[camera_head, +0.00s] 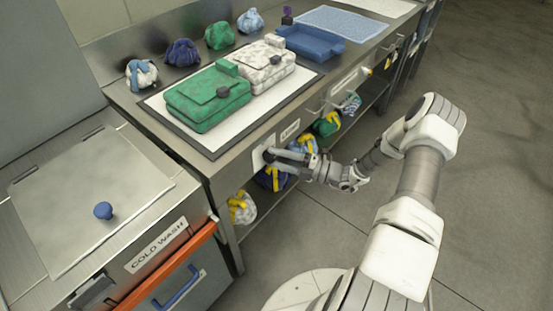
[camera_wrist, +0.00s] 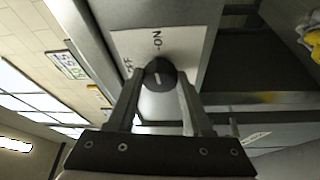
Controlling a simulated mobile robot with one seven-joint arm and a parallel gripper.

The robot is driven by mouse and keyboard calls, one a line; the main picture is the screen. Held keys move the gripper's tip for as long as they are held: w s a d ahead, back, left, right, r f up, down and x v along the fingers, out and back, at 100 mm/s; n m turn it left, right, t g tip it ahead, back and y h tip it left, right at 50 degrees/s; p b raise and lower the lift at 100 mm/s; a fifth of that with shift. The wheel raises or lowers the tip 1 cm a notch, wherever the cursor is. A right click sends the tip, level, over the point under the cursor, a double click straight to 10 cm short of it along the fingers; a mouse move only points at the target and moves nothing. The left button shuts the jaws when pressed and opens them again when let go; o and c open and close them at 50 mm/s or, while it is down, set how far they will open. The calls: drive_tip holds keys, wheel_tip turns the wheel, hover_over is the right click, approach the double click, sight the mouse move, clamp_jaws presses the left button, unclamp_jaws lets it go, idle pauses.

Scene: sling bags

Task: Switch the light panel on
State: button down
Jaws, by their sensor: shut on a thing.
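The round dark knob (camera_wrist: 159,74) shows in the wrist view on a white switch plate (camera_wrist: 190,45) marked ON and OFF. A short pale mark lies across the knob; which label it points to is hard to tell. My gripper (camera_wrist: 160,92) has one finger on each side of the knob and is shut on it. In the head view, my gripper (camera_head: 270,156) is at the plate on the counter's front, hiding the knob. The dark-framed white light panel (camera_head: 203,141) lies on the counter under two bags. I cannot tell if it is lit.
A green bag (camera_head: 207,97) and a patterned bag (camera_head: 264,66) lie on the panel. A blue tray (camera_head: 311,46) and several bundles stand behind. More bundles sit on the shelf below my gripper. The COLD WASH unit (camera_head: 100,205) stands at left. The floor at right is clear.

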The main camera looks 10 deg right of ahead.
drive_tip(key=shift+m, duration=0.6)
drive_tip(key=shift+c, duration=1.5)
unclamp_jaws()
drive_tip(key=v, duration=1.7)
drive_tip(key=shift+s+d+f, duration=0.15)
drive_tip(key=shift+f, duration=0.2)
